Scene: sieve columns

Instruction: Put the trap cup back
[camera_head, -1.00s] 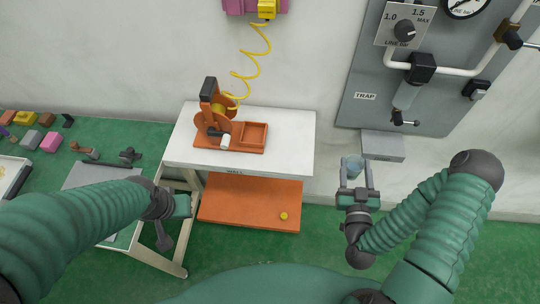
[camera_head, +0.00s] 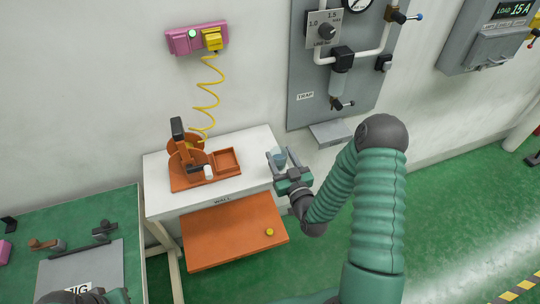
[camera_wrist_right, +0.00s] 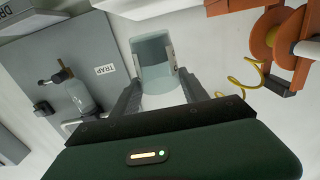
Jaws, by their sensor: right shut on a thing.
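My right gripper (camera_head: 283,164) is shut on a translucent, pale blue-grey cup, the trap cup (camera_head: 279,157). In the right wrist view the cup (camera_wrist_right: 153,62) sits between the two fingers, clear of any surface that I can see. In the head view it is left of and below the small grey ledge (camera_head: 332,133). The trap assembly (camera_head: 336,82) hangs on the grey wall panel (camera_head: 300,116), beside a TRAP label (camera_head: 305,96). It has a black head, a translucent body and a valve below. Part of my left arm shows at the bottom left; its fingers are hidden.
The white bench (camera_head: 257,141) beside my right gripper carries an orange device with a tray (camera_head: 226,161). A coiled yellow cord (camera_head: 207,98) hangs above. Green floor is open at the right.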

